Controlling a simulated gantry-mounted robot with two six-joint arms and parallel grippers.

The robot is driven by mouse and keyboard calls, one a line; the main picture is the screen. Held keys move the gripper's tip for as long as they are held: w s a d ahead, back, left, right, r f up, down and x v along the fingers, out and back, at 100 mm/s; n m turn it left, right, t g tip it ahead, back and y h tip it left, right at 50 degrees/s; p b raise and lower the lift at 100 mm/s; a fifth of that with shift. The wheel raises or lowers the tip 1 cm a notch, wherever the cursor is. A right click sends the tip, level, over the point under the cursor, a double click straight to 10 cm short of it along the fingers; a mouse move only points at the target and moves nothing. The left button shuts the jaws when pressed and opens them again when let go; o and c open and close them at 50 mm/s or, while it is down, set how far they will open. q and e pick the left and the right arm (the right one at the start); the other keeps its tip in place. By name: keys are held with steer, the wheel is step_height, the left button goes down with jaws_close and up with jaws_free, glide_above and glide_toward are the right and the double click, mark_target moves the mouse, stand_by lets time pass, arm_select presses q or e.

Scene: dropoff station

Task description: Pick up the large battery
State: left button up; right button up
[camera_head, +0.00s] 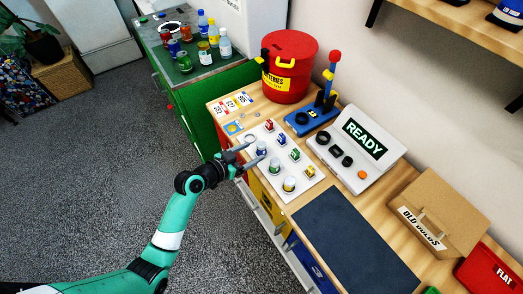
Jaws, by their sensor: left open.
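A white board (291,171) on the wooden bench holds short upright cylinders and small coloured pieces, each in a row. The cylinder nearest the front (288,185) looks the largest, with a pale top and a yellowish side. I cannot tell for sure that it is the large battery. Smaller cylinders (275,165) stand behind it, one with a blue side (261,148). My left gripper (255,152) is open at the board's left edge, its fingers on either side of the blue cylinder in the picture. I cannot tell whether it touches it. My right gripper is not in view.
A red bucket labelled BATTERIES (289,57) stands at the back, beside a blue lever device (312,118). A white READY console (356,148) stands right of the board. A dark mat (356,243) lies in front.

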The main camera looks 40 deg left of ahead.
mark_target(258, 149)
arm_select(q)
steer(key=b+x, duration=0.1)
steer(key=x, duration=0.5)
steer(key=shift+s+a+f+b, duration=0.1)
steer(key=shift+f+b, duration=0.1)
steer(key=shift+b, duration=0.1)
jaws_close()
